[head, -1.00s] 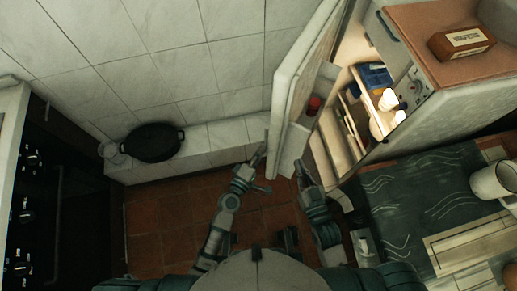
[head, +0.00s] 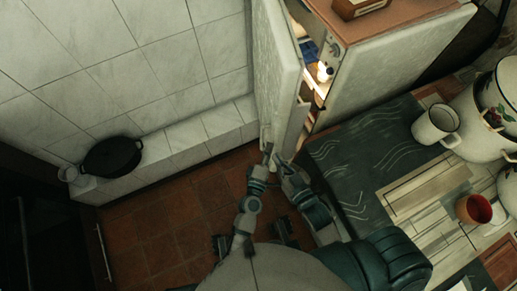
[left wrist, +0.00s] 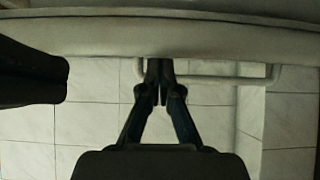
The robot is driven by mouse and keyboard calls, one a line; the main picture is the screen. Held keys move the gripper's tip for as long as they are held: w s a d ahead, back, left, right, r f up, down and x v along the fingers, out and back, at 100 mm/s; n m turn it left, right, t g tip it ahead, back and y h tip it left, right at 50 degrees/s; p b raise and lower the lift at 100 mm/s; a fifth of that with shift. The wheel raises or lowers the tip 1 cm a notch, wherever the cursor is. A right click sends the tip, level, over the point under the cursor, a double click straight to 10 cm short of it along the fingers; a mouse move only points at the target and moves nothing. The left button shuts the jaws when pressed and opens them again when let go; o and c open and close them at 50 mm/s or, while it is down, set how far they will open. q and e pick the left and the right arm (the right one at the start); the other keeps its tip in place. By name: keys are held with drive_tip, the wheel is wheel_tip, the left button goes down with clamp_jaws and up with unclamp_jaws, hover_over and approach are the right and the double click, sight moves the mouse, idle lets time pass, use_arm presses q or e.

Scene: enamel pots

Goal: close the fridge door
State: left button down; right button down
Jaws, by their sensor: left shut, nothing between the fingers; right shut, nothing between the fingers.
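The fridge door (head: 276,75) is a pale panel standing partly open, with a narrow lit gap between it and the fridge body (head: 385,72). Lit shelf contents show through the gap. My left gripper (head: 267,151) is shut and empty at the lower edge of the door. In the left wrist view its closed fingertips (left wrist: 158,66) reach the pale door edge (left wrist: 180,40), beside a thin handle bar (left wrist: 230,79); contact is not clear. My right gripper (head: 280,163) is shut and empty, just right of the left one, near the door's lower end.
A black pot (head: 112,157) stands on the tiled ledge (head: 178,160) at left. At right, a dark patterned surface (head: 350,165) lies near a white mug (head: 436,125), large enamel pots (head: 498,95) and a reddish cup (head: 474,209). Tiled floor (head: 175,220) is open at lower left.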

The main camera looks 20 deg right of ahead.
use_arm(q)
drive_tip(key=shift+s+d, duration=0.15)
drive_tip(key=shift+d, duration=1.05)
drive_tip(key=shift+a, duration=0.1)
